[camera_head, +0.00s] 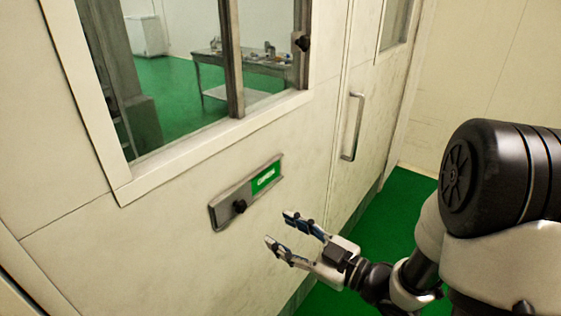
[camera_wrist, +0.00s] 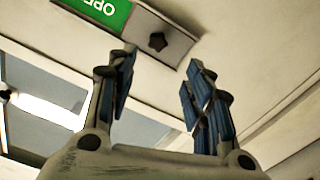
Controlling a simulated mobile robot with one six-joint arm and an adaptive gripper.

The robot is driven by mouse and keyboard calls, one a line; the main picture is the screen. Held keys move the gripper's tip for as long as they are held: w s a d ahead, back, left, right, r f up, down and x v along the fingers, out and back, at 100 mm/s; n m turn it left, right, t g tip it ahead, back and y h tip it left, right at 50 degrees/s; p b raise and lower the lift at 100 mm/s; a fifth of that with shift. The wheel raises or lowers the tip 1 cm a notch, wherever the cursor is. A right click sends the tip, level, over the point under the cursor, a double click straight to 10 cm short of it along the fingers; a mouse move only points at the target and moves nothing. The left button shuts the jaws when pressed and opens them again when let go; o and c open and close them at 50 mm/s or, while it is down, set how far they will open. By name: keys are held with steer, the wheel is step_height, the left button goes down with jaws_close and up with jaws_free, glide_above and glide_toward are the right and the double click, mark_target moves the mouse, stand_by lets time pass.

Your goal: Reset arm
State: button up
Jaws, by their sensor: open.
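My gripper (camera_head: 280,232) is open and empty, held in front of the wall, to the lower right of the wall panel. In the wrist view its two blue-padded fingers (camera_wrist: 160,90) stand apart with nothing between them. The panel (camera_head: 246,192) is a grey metal strip with a green sign (camera_head: 265,178) and a dark knob (camera_head: 239,206). The sign's lettering is too small to read for certain in the head view. In the wrist view the knob (camera_wrist: 157,41) shows beyond the fingertips, with the green sign (camera_wrist: 105,8) beside it. The fingers appear apart from the knob.
A framed window (camera_head: 180,150) is above the panel, with a table (camera_head: 250,65) holding small items behind it. A door with a vertical handle (camera_head: 352,127) is to the right. Green floor (camera_head: 395,215) lies below, and the wall is close to my gripper.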

steer(key=w+d+r+m+t+h, duration=0.1)
steer(key=w+d+m+h, duration=0.3)
steer(key=d+h, duration=0.45)
steer(key=s+d+r+m+g+h, duration=0.1)
steer(key=s+d+r+m+h, duration=0.25)
steer(key=d+h, duration=0.3)
steer(key=s+a+m+g, duration=0.1)
steer(key=s+m+g, duration=0.2)
steer(key=s, duration=0.8)
steer(key=s+a+m+g, duration=0.2)
steer(key=s+m+g, duration=0.1)
steer(key=s, duration=0.8)
steer(key=shift+a+f+y, duration=0.15)
steer(key=shift+a+y, duration=0.1)
steer(key=shift+y, duration=0.15)
steer(key=shift+m, duration=0.25)
steer(key=shift+c, duration=0.4)
